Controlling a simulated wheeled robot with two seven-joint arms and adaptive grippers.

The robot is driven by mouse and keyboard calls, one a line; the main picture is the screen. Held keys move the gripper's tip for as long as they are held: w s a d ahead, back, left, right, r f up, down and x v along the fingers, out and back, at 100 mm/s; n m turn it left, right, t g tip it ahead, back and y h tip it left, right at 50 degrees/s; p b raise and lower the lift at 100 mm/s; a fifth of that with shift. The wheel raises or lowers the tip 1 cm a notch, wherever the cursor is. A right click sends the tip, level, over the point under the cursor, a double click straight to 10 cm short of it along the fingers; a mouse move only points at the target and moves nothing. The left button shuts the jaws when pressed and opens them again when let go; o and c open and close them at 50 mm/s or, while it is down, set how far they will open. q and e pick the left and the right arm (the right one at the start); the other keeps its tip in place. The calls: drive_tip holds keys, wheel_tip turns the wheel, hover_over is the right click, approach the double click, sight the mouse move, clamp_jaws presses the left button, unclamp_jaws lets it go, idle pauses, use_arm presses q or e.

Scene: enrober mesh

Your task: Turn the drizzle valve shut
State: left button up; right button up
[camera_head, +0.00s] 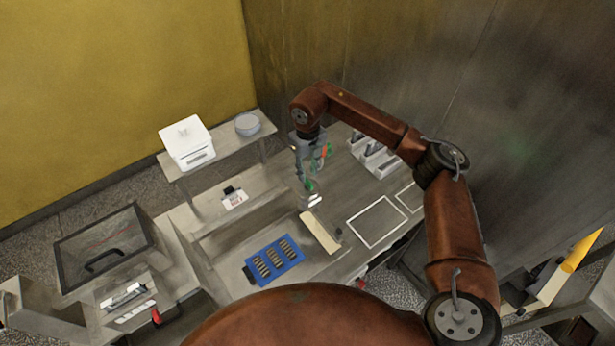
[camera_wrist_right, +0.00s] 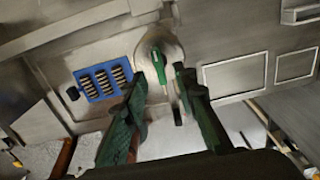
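The drizzle valve's green handle (camera_wrist_right: 159,68) shows in the right wrist view, on a rounded grey metal body (camera_wrist_right: 150,42). My right gripper (camera_wrist_right: 161,78) is open, with its two dark green fingers apart and the handle seen between and just beyond their tips. I cannot tell whether either finger touches it. In the head view my right gripper (camera_head: 309,181) points down over the metal bench, and the valve is mostly hidden by it or too small to make out. My left gripper is not in view.
A blue tray (camera_head: 251,266) with several brown bars lies on the bench, beside a pale strip (camera_head: 320,232). White-outlined rectangles (camera_head: 377,222) lie to the right. A shelf behind holds a white scale (camera_head: 187,142) and a grey bowl (camera_head: 247,124).

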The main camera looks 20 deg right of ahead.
sight(308, 181)
drive_tip(key=shift+f+p, duration=0.45)
drive_tip(key=shift+f, duration=1.65)
drive_tip(key=shift+c, duration=0.3)
clamp_jaws()
